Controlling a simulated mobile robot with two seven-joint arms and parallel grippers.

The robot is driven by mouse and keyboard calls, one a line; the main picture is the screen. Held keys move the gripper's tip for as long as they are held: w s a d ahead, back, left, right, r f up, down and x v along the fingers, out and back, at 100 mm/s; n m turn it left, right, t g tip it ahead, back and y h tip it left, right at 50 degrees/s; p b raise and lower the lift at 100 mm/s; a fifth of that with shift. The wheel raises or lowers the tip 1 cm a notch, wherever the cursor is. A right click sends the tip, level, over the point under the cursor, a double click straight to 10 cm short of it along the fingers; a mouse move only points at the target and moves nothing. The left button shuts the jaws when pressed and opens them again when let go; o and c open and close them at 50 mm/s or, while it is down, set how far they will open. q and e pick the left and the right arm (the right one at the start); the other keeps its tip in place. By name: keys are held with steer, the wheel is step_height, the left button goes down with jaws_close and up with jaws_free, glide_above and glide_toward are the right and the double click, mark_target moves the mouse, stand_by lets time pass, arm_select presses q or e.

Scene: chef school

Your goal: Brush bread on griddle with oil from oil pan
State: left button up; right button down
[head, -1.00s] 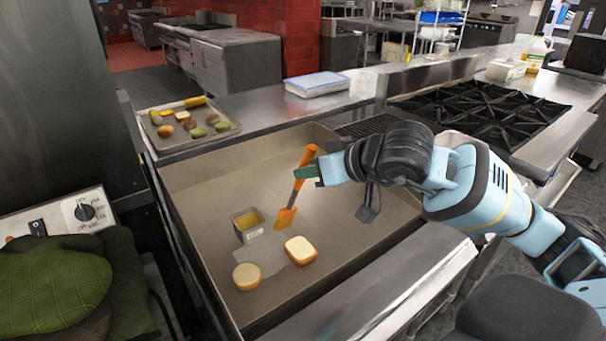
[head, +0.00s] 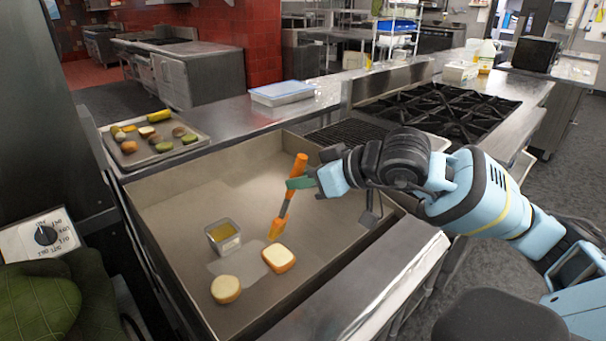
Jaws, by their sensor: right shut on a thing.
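The griddle (head: 165,205) is a wide steel pan with raised walls. On it stands a small square metal oil pan (head: 223,237) with yellow oil inside. A square bread slice (head: 279,259) and a round bread piece (head: 226,289) lie to the right of and below the oil pan. My right gripper (head: 301,183) is shut on an orange brush (head: 285,203). The brush is held near upright, its orange head low, just above and touching or nearly touching the top-left edge of the square bread in the picture; contact is unclear. My left gripper is not in view.
A tray (head: 195,150) with several food pieces sits on the counter behind the griddle. A blue-lidded container (head: 282,93) stands on the back counter. A black-grated stove (head: 440,108) is at right.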

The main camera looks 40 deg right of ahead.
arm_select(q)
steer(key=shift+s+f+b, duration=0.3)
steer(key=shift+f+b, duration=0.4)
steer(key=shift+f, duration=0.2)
arm_select(e)
steer(key=shift+f, duration=2.35)
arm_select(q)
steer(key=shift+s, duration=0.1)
